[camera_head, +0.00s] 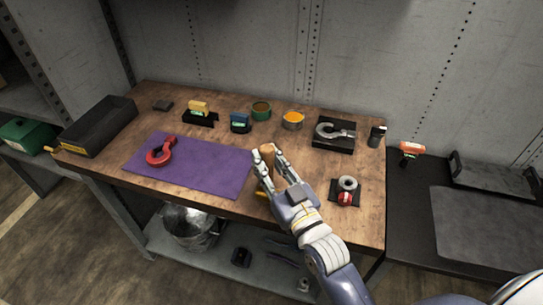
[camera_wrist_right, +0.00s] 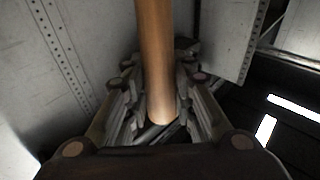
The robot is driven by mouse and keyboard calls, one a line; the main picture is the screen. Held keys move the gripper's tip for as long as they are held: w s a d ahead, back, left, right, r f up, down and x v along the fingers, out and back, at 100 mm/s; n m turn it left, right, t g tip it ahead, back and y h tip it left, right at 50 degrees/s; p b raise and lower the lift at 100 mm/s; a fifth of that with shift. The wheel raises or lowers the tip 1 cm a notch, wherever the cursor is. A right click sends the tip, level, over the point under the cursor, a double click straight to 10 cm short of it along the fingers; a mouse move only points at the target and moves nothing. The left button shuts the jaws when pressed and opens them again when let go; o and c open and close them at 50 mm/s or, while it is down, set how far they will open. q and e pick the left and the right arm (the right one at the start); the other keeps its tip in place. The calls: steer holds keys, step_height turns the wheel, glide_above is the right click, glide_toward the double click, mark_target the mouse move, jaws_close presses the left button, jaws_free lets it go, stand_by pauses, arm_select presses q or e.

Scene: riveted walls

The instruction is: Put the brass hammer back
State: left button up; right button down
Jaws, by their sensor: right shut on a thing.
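My right gripper (camera_head: 268,165) reaches in from the lower right, over the front part of the wooden workbench (camera_head: 222,121). It is shut on a brown wooden handle, which I take to be that of the brass hammer (camera_head: 267,150). In the right wrist view the smooth round handle (camera_wrist_right: 156,60) stands between the fingers (camera_wrist_right: 160,105), with one end low between them. The hammer's head is not clearly visible. A small yellow bit (camera_head: 261,194) shows beside the gripper; I cannot tell whether it belongs to the hammer. My left gripper is not in view.
A purple mat (camera_head: 205,176) with a red hook (camera_head: 161,152) lies left of the gripper. A grey shackle (camera_head: 333,131) lies on a black pad behind right; a small black stand (camera_head: 343,198) is at right. A black tray (camera_head: 98,125) is far left. Bare wood lies between mat and shackle.

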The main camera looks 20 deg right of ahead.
arm_select(q)
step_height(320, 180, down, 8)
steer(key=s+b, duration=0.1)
steer(key=b, duration=0.6)
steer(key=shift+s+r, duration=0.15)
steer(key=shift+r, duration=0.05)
arm_select(e)
steer(key=w+d+f, duration=0.3)
steer(key=w+f, duration=0.1)
steer(key=w, duration=0.3)
steer(key=shift+w+d, duration=0.2)
steer(key=shift+w, duration=0.05)
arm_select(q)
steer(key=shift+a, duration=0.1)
arm_select(e)
steer(key=c, duration=1.7)
jaws_free()
steer(key=shift+f, duration=0.3)
steer(key=o, duration=0.4)
steer(key=shift+c, duration=0.2)
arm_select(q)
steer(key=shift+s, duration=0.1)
arm_select(e)
steer(key=shift+s+r, duration=0.15)
